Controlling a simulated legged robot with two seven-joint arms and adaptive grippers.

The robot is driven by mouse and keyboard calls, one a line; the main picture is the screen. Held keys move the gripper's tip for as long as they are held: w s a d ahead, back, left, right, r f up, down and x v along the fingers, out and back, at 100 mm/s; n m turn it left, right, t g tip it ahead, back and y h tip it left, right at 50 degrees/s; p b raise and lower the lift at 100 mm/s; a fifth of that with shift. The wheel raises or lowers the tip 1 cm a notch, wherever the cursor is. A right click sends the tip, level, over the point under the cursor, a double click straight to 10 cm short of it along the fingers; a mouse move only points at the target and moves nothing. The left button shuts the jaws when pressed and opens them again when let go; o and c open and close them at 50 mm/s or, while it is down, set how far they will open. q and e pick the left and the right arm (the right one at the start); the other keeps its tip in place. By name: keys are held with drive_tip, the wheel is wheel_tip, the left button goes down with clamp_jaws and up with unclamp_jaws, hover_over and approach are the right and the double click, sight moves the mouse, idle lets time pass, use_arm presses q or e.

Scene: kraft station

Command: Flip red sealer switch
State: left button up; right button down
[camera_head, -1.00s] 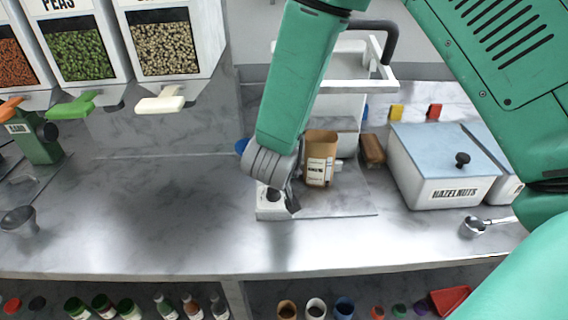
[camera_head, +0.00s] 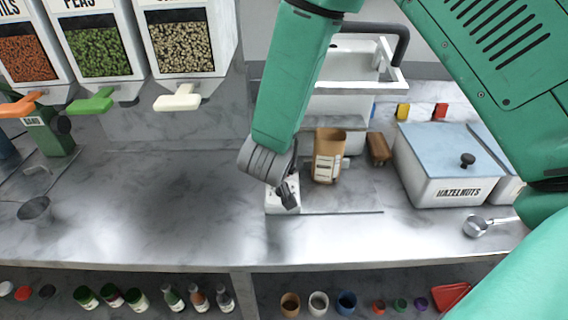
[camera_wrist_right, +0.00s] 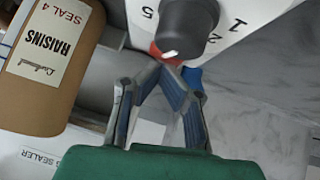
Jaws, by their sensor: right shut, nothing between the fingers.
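The white sealer (camera_head: 284,208) stands on the counter in the head view, with my right gripper (camera_head: 290,203) over its control end. In the right wrist view its white panel (camera_wrist_right: 240,15) carries a dark grey dial (camera_wrist_right: 190,28) with numbers around it. The red switch (camera_wrist_right: 157,51) shows beside the dial, partly covered by it. My right gripper (camera_wrist_right: 163,68) is shut and empty, its fingertips right at the red switch; I cannot tell whether they touch it. My left gripper is not in view.
A brown raisins bag (camera_head: 326,150) stands close beside the gripper, also in the wrist view (camera_wrist_right: 60,60). A hazelnuts bin (camera_head: 450,185) and metal scoop (camera_head: 475,227) are at right. Food dispensers (camera_head: 100,45) hang at left. The left-middle counter (camera_head: 170,200) is clear.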

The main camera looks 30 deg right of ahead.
drive_tip(key=shift+a+r, duration=0.25)
drive_tip(key=shift+a, duration=0.25)
drive_tip(key=shift+r+p, duration=0.35)
drive_tip(key=shift+p, duration=0.15)
drive_tip(key=r+p, duration=0.1)
drive_tip(key=p, duration=0.1)
drive_tip(key=d+r+p, duration=0.1)
drive_tip(key=r, duration=0.1)
drive_tip(key=shift+d+p, duration=0.2)
drive_tip(key=shift+p, duration=0.15)
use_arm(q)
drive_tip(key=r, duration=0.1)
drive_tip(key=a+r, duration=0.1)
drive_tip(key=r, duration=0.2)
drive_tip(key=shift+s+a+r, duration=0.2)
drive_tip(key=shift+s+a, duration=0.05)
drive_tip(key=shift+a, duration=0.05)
use_arm(e)
drive_tip(key=s+d+v, duration=0.1)
drive_tip(key=v, duration=0.8)
drive_tip(key=shift+s+r, duration=0.25)
drive_tip(key=shift+s, duration=0.2)
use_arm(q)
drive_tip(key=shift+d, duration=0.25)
use_arm(e)
drive_tip(key=shift+d, duration=0.35)
